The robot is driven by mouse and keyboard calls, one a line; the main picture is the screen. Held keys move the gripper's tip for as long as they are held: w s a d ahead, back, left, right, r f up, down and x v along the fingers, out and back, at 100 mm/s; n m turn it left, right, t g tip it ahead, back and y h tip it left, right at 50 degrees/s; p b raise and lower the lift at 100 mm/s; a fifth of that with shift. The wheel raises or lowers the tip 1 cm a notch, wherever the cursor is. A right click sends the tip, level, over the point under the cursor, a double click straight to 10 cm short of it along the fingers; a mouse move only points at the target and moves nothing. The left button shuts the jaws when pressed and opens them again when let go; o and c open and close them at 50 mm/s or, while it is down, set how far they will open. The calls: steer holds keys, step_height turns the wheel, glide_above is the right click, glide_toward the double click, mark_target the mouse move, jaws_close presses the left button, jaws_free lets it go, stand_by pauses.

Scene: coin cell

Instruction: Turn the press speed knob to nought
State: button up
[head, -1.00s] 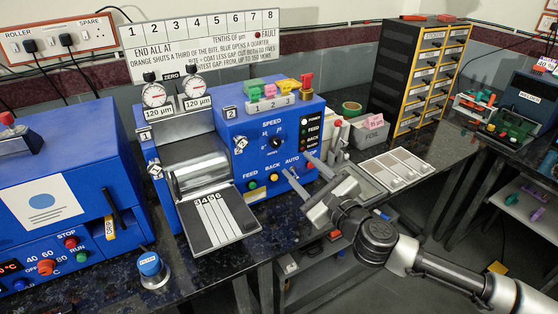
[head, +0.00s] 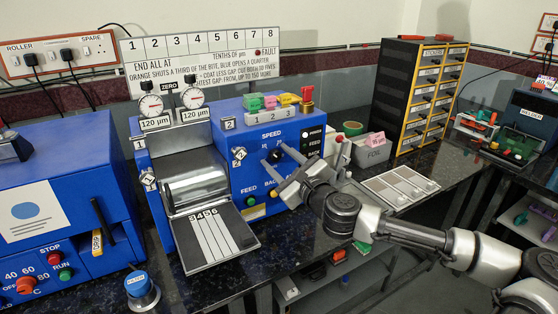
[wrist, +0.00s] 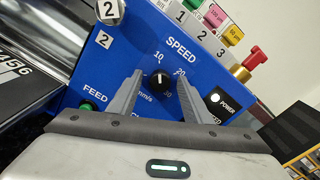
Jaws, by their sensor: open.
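The speed knob (wrist: 159,80) is a small round black knob under the word SPEED on the blue press panel (wrist: 119,58). In the wrist view it has a white mark that points roughly up, near the 10. The numbers 10, 20 and 30 show around it; the nought label is not visible. My gripper (wrist: 164,76) is open, with one grey finger on each side of the knob and a gap to it on both sides. In the head view my gripper (head: 276,160) is at the press front and its fingers partly hide the knob.
A green FEED button (wrist: 87,104) is left of my fingers and the POWER lamp (wrist: 213,99) is to the right. The roller tray (head: 212,240) juts out at left.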

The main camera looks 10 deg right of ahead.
steer(key=c, duration=1.1)
steer(key=shift+o, duration=0.2)
steer(key=shift+n, duration=0.3)
steer(key=n, duration=0.7)
steer(key=shift+p, duration=0.35)
steer(key=n, duration=0.4)
steer(key=shift+n, duration=0.3)
steer(key=shift+d+n, duration=0.1)
steer(key=shift+n, duration=1.7)
